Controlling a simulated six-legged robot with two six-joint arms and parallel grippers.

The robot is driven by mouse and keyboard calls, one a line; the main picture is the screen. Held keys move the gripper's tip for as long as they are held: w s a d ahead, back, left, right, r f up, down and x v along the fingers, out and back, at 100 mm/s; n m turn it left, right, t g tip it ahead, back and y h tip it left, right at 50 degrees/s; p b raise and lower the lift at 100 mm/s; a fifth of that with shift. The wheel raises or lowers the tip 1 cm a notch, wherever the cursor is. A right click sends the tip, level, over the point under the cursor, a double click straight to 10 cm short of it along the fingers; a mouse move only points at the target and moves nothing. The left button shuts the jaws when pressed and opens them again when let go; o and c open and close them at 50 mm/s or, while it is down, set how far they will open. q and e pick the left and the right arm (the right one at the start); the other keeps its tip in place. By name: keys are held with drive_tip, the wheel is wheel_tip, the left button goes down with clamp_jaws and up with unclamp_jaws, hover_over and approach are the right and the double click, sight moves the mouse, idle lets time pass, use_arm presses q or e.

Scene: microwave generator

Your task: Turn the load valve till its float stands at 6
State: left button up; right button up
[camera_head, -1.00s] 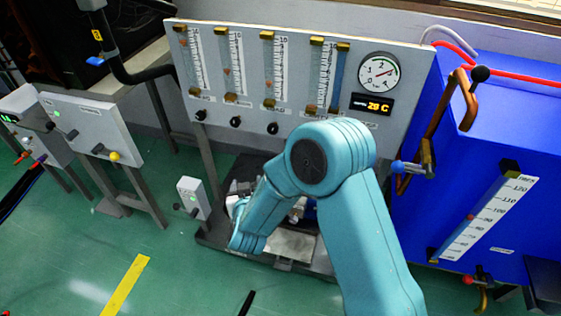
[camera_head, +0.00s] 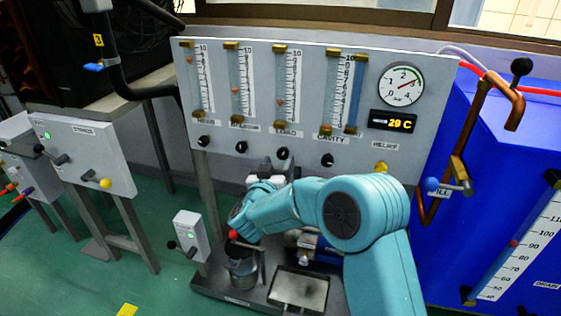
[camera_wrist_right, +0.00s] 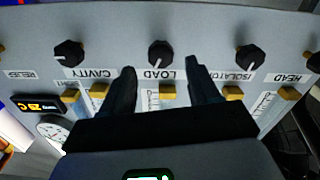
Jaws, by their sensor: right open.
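The load valve (camera_head: 282,153) is a black knob below the flow tube marked LOAD on the grey panel. Its tube (camera_head: 281,85) holds a small orange float about midway up; I cannot read its exact number. The wrist view shows the panel upside down, with the load knob (camera_wrist_right: 160,54) and its white pointer line. My right gripper (camera_wrist_right: 161,66) is open, its two dark fingers pointing at the panel on either side of the knob's line. The knob shows just past the fingertips, and no contact is visible. My left gripper is in neither view.
The isolator knob (camera_wrist_right: 249,58) and cavity knob (camera_wrist_right: 68,54) flank the load knob. The yellow relief knob (camera_head: 380,168) is at the panel's right, near the blue tank (camera_head: 480,190). A bench with a metal cup (camera_head: 241,272) and flat plate (camera_head: 299,290) lies below.

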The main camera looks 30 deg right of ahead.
sight(281, 155)
drive_tip(key=x, duration=0.4)
drive_tip(key=shift+w+b, duration=0.15)
drive_tip(key=shift+b, duration=0.25)
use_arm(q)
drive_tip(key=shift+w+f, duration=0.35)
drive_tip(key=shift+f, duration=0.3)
use_arm(e)
drive_tip(key=shift+d, duration=0.1)
drive_tip(key=c, duration=1.1)
drive_tip(key=shift+o, duration=0.3)
drive_tip(key=shift+r+p, duration=0.1)
drive_tip(key=shift+p, duration=0.35)
drive_tip(key=n+p, duration=0.5)
drive_tip(key=p, duration=0.4)
drive_tip(key=shift+n, duration=0.4)
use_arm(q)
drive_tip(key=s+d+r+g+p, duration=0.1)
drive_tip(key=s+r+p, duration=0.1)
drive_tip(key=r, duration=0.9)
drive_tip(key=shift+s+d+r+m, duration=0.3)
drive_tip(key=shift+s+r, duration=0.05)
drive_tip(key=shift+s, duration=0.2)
use_arm(e)
drive_tip(key=shift+w+n, duration=0.1)
drive_tip(key=shift+n, duration=1.1)
drive_tip(key=shift+f, duration=0.2)
